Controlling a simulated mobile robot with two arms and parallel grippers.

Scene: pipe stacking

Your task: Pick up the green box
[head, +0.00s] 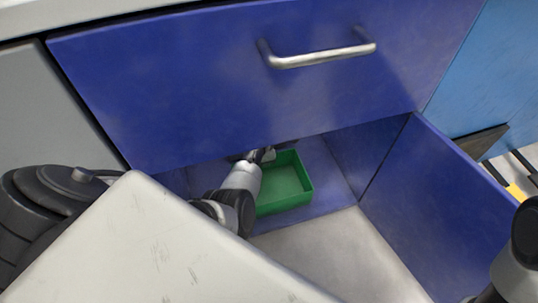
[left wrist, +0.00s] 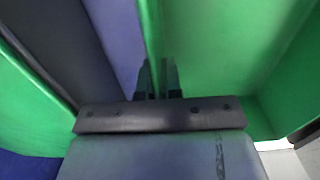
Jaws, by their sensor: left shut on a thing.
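The green box (head: 287,186) is an open, shallow tray inside the blue compartment in the head view. My left arm reaches in from the left. My left gripper (head: 266,155) is at the box's far left edge, partly hidden by my arm. In the left wrist view my left gripper (left wrist: 160,80) is shut on a thin wall of the green box (left wrist: 215,60), with one finger on each side. The head view does not show clearly whether the box is lifted off the compartment floor. My right gripper is not in view.
A blue drawer front (head: 210,85) with a metal handle (head: 320,55) overhangs the compartment. A pale, worn panel (head: 150,250) stands at the front left, beside my arm. A blue side panel (head: 440,205) bounds the right. The grey floor (head: 330,255) in front of the box is clear.

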